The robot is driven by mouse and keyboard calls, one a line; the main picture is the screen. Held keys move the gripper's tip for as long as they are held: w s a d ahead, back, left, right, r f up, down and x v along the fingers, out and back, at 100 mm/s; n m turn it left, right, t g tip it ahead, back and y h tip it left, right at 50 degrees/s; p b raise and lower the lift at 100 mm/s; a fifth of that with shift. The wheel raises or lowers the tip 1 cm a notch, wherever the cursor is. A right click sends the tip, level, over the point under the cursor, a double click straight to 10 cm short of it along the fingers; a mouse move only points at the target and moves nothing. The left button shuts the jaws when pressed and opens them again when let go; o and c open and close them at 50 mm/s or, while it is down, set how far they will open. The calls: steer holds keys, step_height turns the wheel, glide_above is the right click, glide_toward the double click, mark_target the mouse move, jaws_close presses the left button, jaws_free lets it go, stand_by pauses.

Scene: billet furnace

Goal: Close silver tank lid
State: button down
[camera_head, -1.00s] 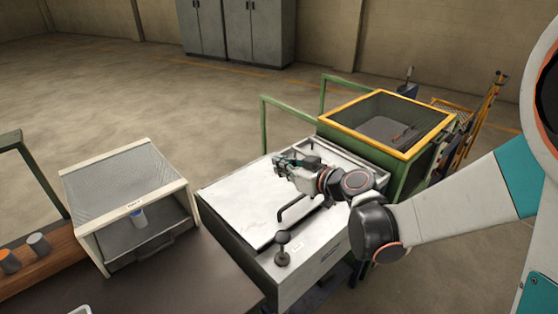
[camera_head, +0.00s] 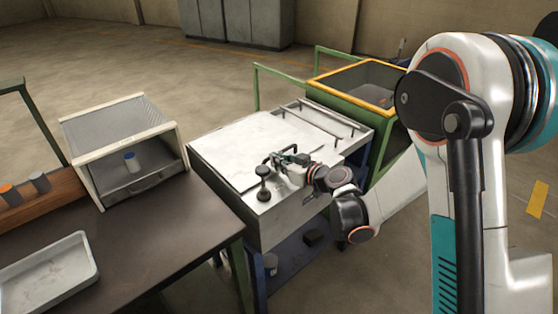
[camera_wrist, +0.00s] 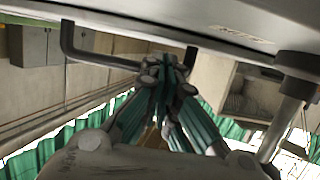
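The silver tank (camera_head: 285,210) stands in the middle of the head view. Its pale lid (camera_head: 235,150) lies about flat over its top, but I cannot tell if it is fully seated. A dark bar handle (camera_head: 270,156) is on the lid's near right side. It also shows in the wrist view (camera_wrist: 100,58). My gripper (camera_head: 287,156) is at the handle. In the wrist view its fingertips (camera_wrist: 170,64) are together, close to the handle's right end and covering part of the bar. The bar does not visibly pass between them; contact is unclear.
A dark knob on a post (camera_head: 263,183) stands near the tank's front corner. A green bin with a yellow rim (camera_head: 330,82) is behind the tank. A dark table (camera_head: 150,225) on the left carries a white tray (camera_head: 45,275) and a mesh-topped box (camera_head: 115,125).

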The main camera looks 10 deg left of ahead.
steer(key=shift+s+f, duration=0.2)
steer(key=shift+f, duration=0.15)
steer(key=shift+w+d+f, duration=0.1)
steer(key=shift+w, duration=0.05)
steer(key=s+d+r+m+g+h, duration=0.1)
steer(key=s+d+r+m+h, duration=0.2)
steer(key=s+d, duration=0.6)
steer(key=s+d+r+m+g+h, duration=0.1)
steer(key=s+d+r+m+h, duration=0.2)
steer(key=s+d, duration=0.7)
steer(key=s+d+r+m+g+h, duration=0.1)
steer(key=s+d+r+m+h, duration=0.2)
steer(key=s+d, duration=0.6)
steer(key=s+r+h, duration=0.2)
steer(key=s, duration=0.2)
steer(key=shift+s+d+r+m, duration=0.2)
steer(key=shift+s+r+m, duration=0.1)
steer(key=shift+r, duration=0.1)
